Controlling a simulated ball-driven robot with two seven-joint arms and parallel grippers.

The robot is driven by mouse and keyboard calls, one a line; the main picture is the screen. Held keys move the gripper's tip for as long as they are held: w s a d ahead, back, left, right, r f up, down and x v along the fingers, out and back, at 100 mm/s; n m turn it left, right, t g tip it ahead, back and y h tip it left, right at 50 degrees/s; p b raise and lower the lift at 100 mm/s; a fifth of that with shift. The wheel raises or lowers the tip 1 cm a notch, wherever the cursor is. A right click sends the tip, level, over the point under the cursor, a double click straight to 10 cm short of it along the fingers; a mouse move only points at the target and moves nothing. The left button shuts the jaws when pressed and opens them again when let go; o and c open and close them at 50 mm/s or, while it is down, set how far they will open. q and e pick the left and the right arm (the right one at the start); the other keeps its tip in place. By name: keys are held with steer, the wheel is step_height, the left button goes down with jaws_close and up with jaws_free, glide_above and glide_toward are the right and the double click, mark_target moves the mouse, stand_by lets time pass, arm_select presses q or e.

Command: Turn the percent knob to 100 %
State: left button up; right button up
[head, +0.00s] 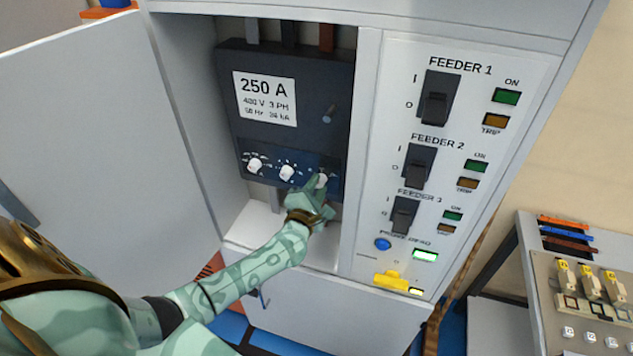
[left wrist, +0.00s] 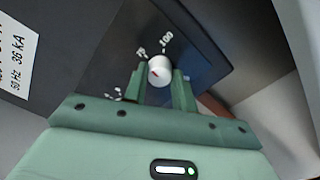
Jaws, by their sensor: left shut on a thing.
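The percent knob (head: 322,180) is the right one of three white knobs in a row low on the dark 250 A breaker (head: 305,115). Where the red mark points is too small to tell surely. My right gripper is out of view.
The other two knobs, middle (head: 287,172) and left (head: 255,165), sit close by. The cabinet door (head: 100,140) stands open at left. The feeder panel (head: 385,170) with black switches is at right. A bench (head: 560,300) stands at far right.

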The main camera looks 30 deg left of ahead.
arm_select(q)
steer(key=m+p, duration=0.2)
steer(key=m, duration=0.3)
steer(key=shift+d+m+p, duration=0.1)
steer(key=shift+m+p, duration=0.2)
steer(key=shift+p, duration=0.1)
steer(key=m+p, duration=0.2)
steer(key=m, duration=0.3)
steer(key=shift+f, duration=0.15)
steer(key=shift+m, duration=0.3)
steer(key=o, duration=1)
steer(key=v, duration=1.6)
steer(key=shift+s+p, duration=0.2)
steer(key=shift+p, duration=0.25)
steer(key=shift+d, duration=0.1)
